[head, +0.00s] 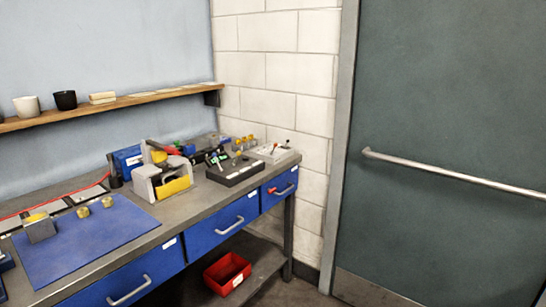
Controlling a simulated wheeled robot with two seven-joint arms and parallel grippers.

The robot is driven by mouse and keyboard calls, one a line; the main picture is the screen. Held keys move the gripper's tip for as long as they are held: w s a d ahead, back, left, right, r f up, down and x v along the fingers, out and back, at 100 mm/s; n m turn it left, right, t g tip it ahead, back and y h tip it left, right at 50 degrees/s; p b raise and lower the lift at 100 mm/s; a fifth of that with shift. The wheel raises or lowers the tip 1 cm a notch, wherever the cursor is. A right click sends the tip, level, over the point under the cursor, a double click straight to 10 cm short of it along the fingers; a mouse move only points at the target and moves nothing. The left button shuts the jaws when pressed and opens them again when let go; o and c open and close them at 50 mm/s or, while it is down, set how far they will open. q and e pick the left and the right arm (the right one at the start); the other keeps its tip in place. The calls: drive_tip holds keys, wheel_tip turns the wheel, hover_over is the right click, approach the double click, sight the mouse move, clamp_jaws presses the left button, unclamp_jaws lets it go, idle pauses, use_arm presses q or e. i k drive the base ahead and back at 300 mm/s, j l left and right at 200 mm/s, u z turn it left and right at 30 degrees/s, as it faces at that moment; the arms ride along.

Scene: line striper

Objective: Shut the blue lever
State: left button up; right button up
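No lever that I can clearly make out as blue shows in the head view. A black control box (236,172) with several small switches and green spots sits on the workbench (196,206). Behind it to the right, near the wall, is a pale grey box (275,154) with small levers, one with a red tip. The levers are too small to tell their positions. Neither of my grippers is in view.
A grey-and-yellow device (162,182) and a blue box (127,161) stand left of the black box. A blue mat (85,240) with brass-coloured knobs lies at left. A red bin (227,273) sits below. A closed green door (450,120) fills the right.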

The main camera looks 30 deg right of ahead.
sight(214, 155)
drive_tip(key=z, duration=0.5)
drive_tip(key=i+l+z, duration=0.3)
drive_tip(key=i+l, duration=0.75)
drive_tip(key=i, duration=0.1)
